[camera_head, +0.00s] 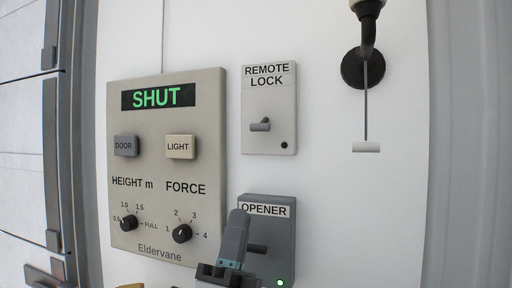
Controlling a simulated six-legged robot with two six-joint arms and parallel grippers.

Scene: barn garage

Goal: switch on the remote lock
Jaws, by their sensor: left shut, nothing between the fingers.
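The remote lock (269,108) is a light grey wall plate labelled REMOTE LOCK. Its small grey toggle lever (260,125) sits mid-plate, and a dark, unlit lamp (284,145) is at its lower right. My left gripper (238,222) is shut and empty, pointing up from the bottom of the view. It is below the remote lock, apart from it in the picture, and in front of the left part of the opener plate. My right gripper is not in view.
The opener plate (283,232) below has a dark lever (257,249) and a lit green lamp (281,282). At left is a control panel (153,181) showing SHUT, with buttons and knobs. A lamp fitting (362,68) with a pull cord hangs at upper right.

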